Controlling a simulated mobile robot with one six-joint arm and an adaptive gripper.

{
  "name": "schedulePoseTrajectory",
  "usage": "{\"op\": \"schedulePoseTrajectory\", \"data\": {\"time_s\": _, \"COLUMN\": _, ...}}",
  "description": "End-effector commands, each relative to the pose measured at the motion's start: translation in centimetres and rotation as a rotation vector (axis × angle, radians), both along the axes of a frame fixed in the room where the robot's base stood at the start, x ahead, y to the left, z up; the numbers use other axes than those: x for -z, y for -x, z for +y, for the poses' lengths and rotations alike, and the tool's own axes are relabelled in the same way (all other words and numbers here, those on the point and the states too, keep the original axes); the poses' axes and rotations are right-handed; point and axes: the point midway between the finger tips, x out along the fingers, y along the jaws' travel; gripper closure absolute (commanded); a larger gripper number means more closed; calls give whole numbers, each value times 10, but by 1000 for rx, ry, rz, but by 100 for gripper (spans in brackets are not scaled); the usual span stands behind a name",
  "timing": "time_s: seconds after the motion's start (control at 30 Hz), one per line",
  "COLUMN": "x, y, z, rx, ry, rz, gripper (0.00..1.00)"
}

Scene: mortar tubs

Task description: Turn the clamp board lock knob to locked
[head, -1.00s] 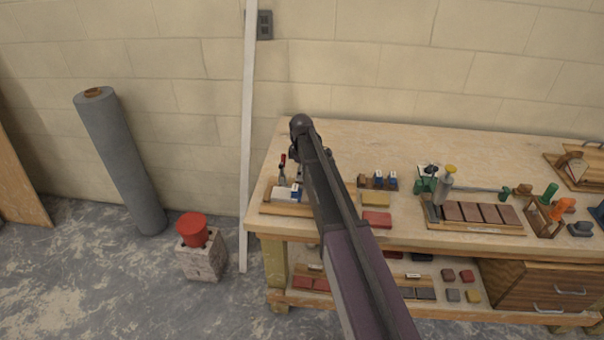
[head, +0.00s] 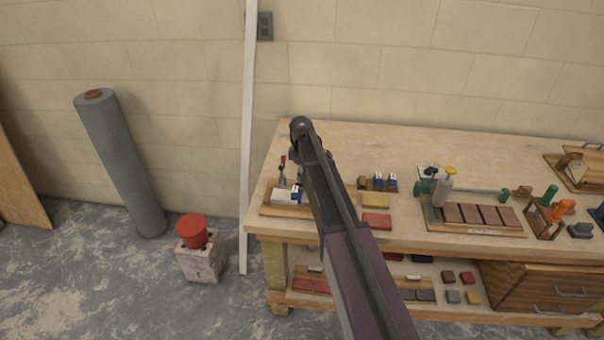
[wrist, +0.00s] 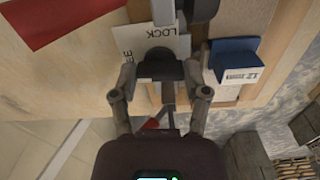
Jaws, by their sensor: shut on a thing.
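The clamp board (head: 272,209) lies at the left end of the workbench, partly hidden behind my arm. In the wrist view a dark lock knob (wrist: 160,64) sits between the fingers of my gripper (wrist: 162,78), which is shut on it. A pale label (wrist: 165,42) beside the knob reads LOCK upside down, with part of another word at its left. The knob's exact angle is hard to tell. My gripper and the knob are hidden behind my arm in the head view.
A blue block with a white label (wrist: 235,60) stands close to the right finger. A red piece (wrist: 55,18) lies at upper left in the wrist view. The bench's back left is clear.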

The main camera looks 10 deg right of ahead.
Motion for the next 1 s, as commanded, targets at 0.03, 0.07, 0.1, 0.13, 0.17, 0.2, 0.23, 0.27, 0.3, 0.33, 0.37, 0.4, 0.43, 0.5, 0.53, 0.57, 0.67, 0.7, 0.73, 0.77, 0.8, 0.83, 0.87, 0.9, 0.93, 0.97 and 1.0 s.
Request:
{"op": "schedulePoseTrajectory", "data": {"time_s": 0.03, "x": 0, "y": 2, "z": 0, "rx": 21, "ry": -2, "rz": 4, "gripper": 88}}
{"op": "schedulePoseTrajectory", "data": {"time_s": 0.07, "x": 0, "y": 2, "z": 0, "rx": 36, "ry": -2, "rz": 4, "gripper": 88}}
{"op": "schedulePoseTrajectory", "data": {"time_s": 0.1, "x": 0, "y": 2, "z": 0, "rx": 58, "ry": -1, "rz": 4, "gripper": 88}}
{"op": "schedulePoseTrajectory", "data": {"time_s": 0.13, "x": 0, "y": 2, "z": 0, "rx": 77, "ry": -1, "rz": 4, "gripper": 88}}
{"op": "schedulePoseTrajectory", "data": {"time_s": 0.17, "x": 0, "y": 2, "z": 0, "rx": 96, "ry": -1, "rz": 4, "gripper": 88}}
{"op": "schedulePoseTrajectory", "data": {"time_s": 0.2, "x": 0, "y": 2, "z": 0, "rx": 124, "ry": -1, "rz": 4, "gripper": 88}}
{"op": "schedulePoseTrajectory", "data": {"time_s": 0.23, "x": 0, "y": 2, "z": 0, "rx": 146, "ry": -1, "rz": 4, "gripper": 88}}
{"op": "schedulePoseTrajectory", "data": {"time_s": 0.27, "x": 0, "y": 2, "z": 0, "rx": 170, "ry": -1, "rz": 4, "gripper": 88}}
{"op": "schedulePoseTrajectory", "data": {"time_s": 0.3, "x": 1, "y": 2, "z": 0, "rx": 203, "ry": -1, "rz": 5, "gripper": 88}}
{"op": "schedulePoseTrajectory", "data": {"time_s": 0.33, "x": 1, "y": 2, "z": 0, "rx": 228, "ry": -1, "rz": 5, "gripper": 88}}
{"op": "schedulePoseTrajectory", "data": {"time_s": 0.37, "x": 1, "y": 2, "z": 0, "rx": 254, "ry": -1, "rz": 5, "gripper": 88}}
{"op": "schedulePoseTrajectory", "data": {"time_s": 0.4, "x": 1, "y": 2, "z": 0, "rx": 291, "ry": -1, "rz": 5, "gripper": 88}}
{"op": "schedulePoseTrajectory", "data": {"time_s": 0.43, "x": 1, "y": 2, "z": 0, "rx": 318, "ry": -1, "rz": 5, "gripper": 88}}
{"op": "schedulePoseTrajectory", "data": {"time_s": 0.5, "x": 1, "y": 2, "z": 0, "rx": 385, "ry": -2, "rz": 5, "gripper": 88}}
{"op": "schedulePoseTrajectory", "data": {"time_s": 0.53, "x": 1, "y": 2, "z": 0, "rx": 413, "ry": -2, "rz": 5, "gripper": 88}}
{"op": "schedulePoseTrajectory", "data": {"time_s": 0.57, "x": 1, "y": 2, "z": 0, "rx": 442, "ry": -2, "rz": 5, "gripper": 88}}
{"op": "schedulePoseTrajectory", "data": {"time_s": 0.67, "x": 1, "y": 3, "z": 0, "rx": 537, "ry": -1, "rz": 5, "gripper": 88}}
{"op": "schedulePoseTrajectory", "data": {"time_s": 0.7, "x": 1, "y": 3, "z": 0, "rx": 575, "ry": -1, "rz": 5, "gripper": 88}}
{"op": "schedulePoseTrajectory", "data": {"time_s": 0.73, "x": 1, "y": 3, "z": 0, "rx": 604, "ry": -1, "rz": 5, "gripper": 88}}
{"op": "schedulePoseTrajectory", "data": {"time_s": 0.77, "x": 1, "y": 3, "z": 0, "rx": 632, "ry": -1, "rz": 5, "gripper": 88}}
{"op": "schedulePoseTrajectory", "data": {"time_s": 0.8, "x": 1, "y": 3, "z": 0, "rx": 670, "ry": -1, "rz": 5, "gripper": 88}}
{"op": "schedulePoseTrajectory", "data": {"time_s": 0.83, "x": 1, "y": 3, "z": 0, "rx": 699, "ry": -1, "rz": 5, "gripper": 88}}
{"op": "schedulePoseTrajectory", "data": {"time_s": 0.87, "x": 1, "y": 3, "z": 0, "rx": 727, "ry": 0, "rz": 6, "gripper": 88}}
{"op": "schedulePoseTrajectory", "data": {"time_s": 0.9, "x": 1, "y": 3, "z": 0, "rx": 765, "ry": 0, "rz": 6, "gripper": 88}}
{"op": "schedulePoseTrajectory", "data": {"time_s": 0.93, "x": 1, "y": 3, "z": 0, "rx": 794, "ry": 0, "rz": 6, "gripper": 88}}
{"op": "schedulePoseTrajectory", "data": {"time_s": 0.97, "x": 1, "y": 3, "z": 0, "rx": 822, "ry": 0, "rz": 6, "gripper": 88}}
{"op": "schedulePoseTrajectory", "data": {"time_s": 1.0, "x": 1, "y": 3, "z": 0, "rx": 861, "ry": 0, "rz": 5, "gripper": 88}}
